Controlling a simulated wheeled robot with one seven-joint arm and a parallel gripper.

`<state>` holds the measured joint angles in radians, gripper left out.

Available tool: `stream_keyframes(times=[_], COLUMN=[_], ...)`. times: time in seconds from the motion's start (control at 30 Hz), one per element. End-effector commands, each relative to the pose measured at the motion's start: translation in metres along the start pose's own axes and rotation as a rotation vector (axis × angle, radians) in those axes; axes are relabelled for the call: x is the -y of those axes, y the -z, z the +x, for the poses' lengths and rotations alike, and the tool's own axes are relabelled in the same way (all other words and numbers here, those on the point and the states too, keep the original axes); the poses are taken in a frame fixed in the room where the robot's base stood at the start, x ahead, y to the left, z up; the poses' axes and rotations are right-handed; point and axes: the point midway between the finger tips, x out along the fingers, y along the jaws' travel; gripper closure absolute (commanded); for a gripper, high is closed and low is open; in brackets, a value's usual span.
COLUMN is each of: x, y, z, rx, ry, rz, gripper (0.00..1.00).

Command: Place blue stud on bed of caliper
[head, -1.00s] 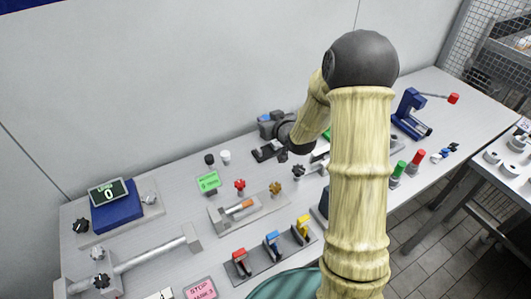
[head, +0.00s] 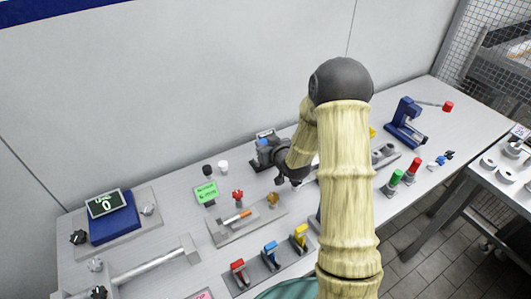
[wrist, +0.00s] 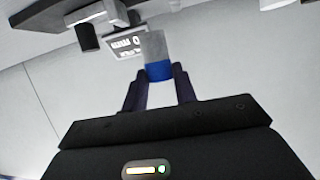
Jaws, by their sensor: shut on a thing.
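My gripper (wrist: 158,78) is shut on the blue stud (wrist: 157,70). The stud shows in the wrist view as a blue band between the fingertips, with a plain grey part beyond it. In the head view, my gripper (head: 293,182) is a dark shape low over the back middle of the bench, and the stud cannot be made out there. A dark grey device with a small readout (head: 265,134), apparently the caliper, stands just left of my gripper. Its readout shows beside the stud in the wrist view (wrist: 125,44). The bed cannot be made out clearly.
A black and a white knob (head: 223,167) and a green sign (head: 205,192) stand left of the device. Red, blue and yellow clamps (head: 270,254) are in front. A blue press (head: 405,122) and green and red pegs (head: 396,177) are at right. My arm hides the middle.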

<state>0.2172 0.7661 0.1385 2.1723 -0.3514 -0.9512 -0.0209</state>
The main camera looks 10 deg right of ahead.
Motion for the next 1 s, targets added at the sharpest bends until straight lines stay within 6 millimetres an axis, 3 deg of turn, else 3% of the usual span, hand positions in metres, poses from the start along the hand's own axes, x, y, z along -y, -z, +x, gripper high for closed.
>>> stream_keyframes(times=[0.33, 0.77, 0.8, 0.9, 1.0], x=[0.001, 0.0, 0.0, 0.0, 0.0], y=[-0.036, -0.042, -0.041, -0.041, -0.041], z=[0.014, 0.017, 0.017, 0.017, 0.017], rx=[0.004, 0.0, 0.001, 0.001, 0.001], ry=[0.001, 0.0, 0.0, 0.0, 0.0], rz=[0.001, 0.0, 0.0, 0.0, 0.0], gripper=[0.94, 0.94, 0.68, 0.5, 0.5])
